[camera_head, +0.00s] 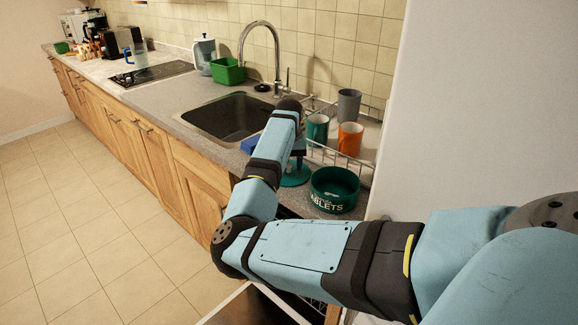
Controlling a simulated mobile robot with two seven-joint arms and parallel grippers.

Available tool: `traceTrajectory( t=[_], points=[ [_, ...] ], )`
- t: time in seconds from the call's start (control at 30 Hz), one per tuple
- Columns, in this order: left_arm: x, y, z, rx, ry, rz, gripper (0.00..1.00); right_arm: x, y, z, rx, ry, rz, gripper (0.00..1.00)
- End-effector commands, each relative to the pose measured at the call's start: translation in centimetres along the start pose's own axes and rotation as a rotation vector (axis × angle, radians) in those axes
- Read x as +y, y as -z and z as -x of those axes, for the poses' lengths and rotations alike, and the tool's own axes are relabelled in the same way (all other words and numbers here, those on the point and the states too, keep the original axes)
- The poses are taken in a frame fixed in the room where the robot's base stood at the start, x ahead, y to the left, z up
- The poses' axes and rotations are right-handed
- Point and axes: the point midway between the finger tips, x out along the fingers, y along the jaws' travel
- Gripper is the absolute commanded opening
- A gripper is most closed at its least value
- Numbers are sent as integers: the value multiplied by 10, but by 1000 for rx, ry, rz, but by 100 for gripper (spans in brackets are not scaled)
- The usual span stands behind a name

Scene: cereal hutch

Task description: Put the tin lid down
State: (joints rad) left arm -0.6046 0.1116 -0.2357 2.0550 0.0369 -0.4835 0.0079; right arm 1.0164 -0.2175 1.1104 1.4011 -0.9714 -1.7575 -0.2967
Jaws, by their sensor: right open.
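A round teal lid (295,179) lies on the counter just left of the open dark green tin (335,205), which has white lettering ending in "ABLETS". Part of the lid is hidden behind my right forearm. My right gripper (299,158) is above the lid and mostly hidden by my own arm links. It is open; whether its fingers still touch the lid I cannot tell. The tin stands upright with nothing over its mouth. My left gripper does not show.
A wire rack (345,160) behind the tin holds a teal mug (317,128), an orange mug (350,140) and a grey cup (348,105). The sink (228,117), a blue item (250,144) and a green tub (227,72) are to the left. A white wall bounds the right.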

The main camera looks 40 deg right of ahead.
Motion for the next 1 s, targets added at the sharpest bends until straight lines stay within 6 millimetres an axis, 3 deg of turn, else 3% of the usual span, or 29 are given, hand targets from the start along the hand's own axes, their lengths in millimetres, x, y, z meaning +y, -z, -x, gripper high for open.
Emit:
traceTrajectory(
  t=[0.5, 0.7, 1.0],
  points=[
    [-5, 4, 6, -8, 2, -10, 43, 0, 1, 101, 2, 1, 0, 50],
    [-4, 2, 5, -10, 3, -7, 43, 0, 0, 116, 0, 0, 0, 50],
    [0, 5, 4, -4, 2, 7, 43, 0, 0, 117, 0, 0, 0, 50]
  ],
)
